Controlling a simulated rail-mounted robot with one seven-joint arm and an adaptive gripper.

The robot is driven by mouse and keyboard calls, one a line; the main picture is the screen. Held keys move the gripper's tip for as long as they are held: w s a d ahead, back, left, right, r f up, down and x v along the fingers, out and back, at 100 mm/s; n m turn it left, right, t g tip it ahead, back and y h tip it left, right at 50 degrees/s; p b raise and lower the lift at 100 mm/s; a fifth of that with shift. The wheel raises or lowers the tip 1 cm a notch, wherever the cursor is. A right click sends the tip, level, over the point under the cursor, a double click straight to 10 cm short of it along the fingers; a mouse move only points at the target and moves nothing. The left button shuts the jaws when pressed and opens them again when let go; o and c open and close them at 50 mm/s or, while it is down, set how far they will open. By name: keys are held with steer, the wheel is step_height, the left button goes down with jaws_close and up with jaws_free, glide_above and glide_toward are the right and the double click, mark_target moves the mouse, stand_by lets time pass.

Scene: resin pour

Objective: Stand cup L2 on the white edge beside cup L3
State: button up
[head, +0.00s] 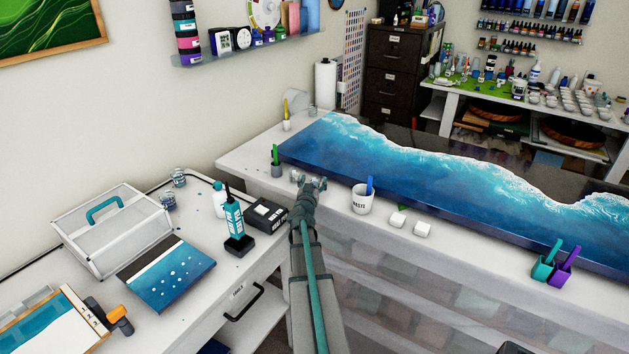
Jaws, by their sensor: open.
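My gripper (309,180) is at the end of my arm, over the white edge (330,201) in front of the blue wave panel. Its jaws are open, small and seen from behind; I see no cup between them. No label L2 or L3 can be read, so I cannot tell which cups these are. A dark cup with a green stick (277,168) stands on the white edge left of my gripper. A teal cup (543,269) and a purple cup (560,275) stand side by side at the right, each with a stick.
The wave panel (400,180) fills the bench behind. A cup with a yellow stick (287,126) stands farther back. White edge is clear between the blocks and teal cup.

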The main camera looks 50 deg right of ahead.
steer(key=b+v, duration=0.1)
steer(key=v, duration=0.9)
steer(key=shift+f, duration=0.1)
